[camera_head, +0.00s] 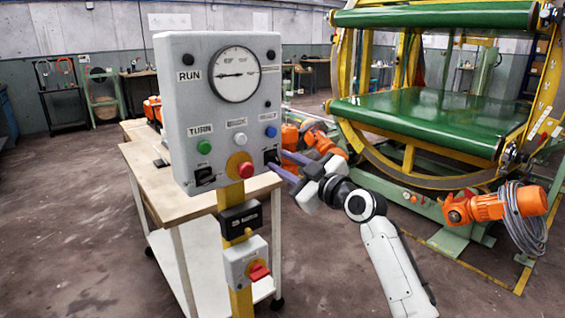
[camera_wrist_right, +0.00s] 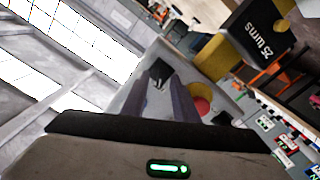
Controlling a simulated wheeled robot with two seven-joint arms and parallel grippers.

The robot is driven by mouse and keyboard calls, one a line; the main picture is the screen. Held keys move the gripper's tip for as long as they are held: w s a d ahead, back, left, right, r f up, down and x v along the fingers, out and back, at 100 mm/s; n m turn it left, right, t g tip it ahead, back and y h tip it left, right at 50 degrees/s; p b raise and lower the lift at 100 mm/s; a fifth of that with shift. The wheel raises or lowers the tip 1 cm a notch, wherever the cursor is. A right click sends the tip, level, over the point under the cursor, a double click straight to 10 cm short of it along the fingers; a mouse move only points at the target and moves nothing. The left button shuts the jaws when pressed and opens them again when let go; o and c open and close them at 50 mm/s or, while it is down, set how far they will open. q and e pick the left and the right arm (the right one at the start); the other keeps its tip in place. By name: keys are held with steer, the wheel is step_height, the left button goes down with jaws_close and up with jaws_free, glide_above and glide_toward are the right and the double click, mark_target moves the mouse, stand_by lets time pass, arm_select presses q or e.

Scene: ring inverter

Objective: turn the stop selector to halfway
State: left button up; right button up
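The grey control box (camera_head: 215,110) has two black selectors low on its front, a right one (camera_head: 270,155) and a left one (camera_head: 203,176). The small print beside them is too small to read, so I cannot tell which is labelled stop. My right gripper (camera_head: 279,160) has its two purple fingers apart, with the tips close to the right selector. In the right wrist view that selector (camera_wrist_right: 160,71) shows between and just beyond the fingertips. I cannot tell whether they touch it, nor its exact angle. My left gripper is not in view.
A red mushroom button (camera_head: 245,170) on a yellow base sits just left of the right selector. Green, white and blue buttons are above. A red rotary switch (camera_head: 258,271) is lower on the yellow post. A wooden-topped table (camera_head: 150,180) stands behind; the ring machine (camera_head: 420,110) is right.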

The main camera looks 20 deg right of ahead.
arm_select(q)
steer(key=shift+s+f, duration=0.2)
arm_select(e)
steer(key=shift+w+a, duration=0.15)
steer(key=shift+w, duration=0.1)
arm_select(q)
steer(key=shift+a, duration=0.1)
arm_select(e)
jaws_close()
